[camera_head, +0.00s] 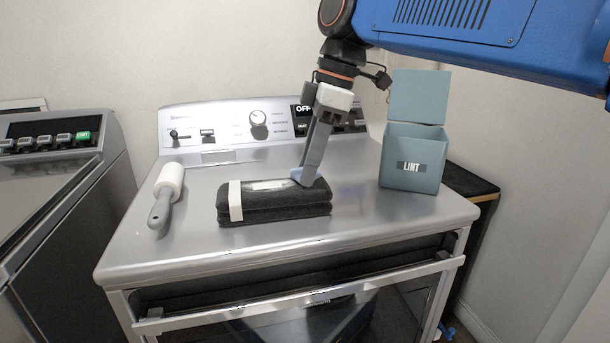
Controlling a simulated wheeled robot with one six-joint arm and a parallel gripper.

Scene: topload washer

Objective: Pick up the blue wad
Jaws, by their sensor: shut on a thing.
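The blue wad (296,174) is a small pale-blue lump at the far top edge of the folded dark cloth bundle (275,205). My gripper (306,180) points down at the bundle's right part and is shut on the wad. The fingers hide much of the wad. I cannot tell whether the wad touches the cloth or hangs just above it.
The bundle has a white band and lies on the metallic machine top (370,230). A lint roller (166,194) lies to the left. A blue-grey LINT box (412,175) stands right with its lid up. Bare top lies between bundle and box.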

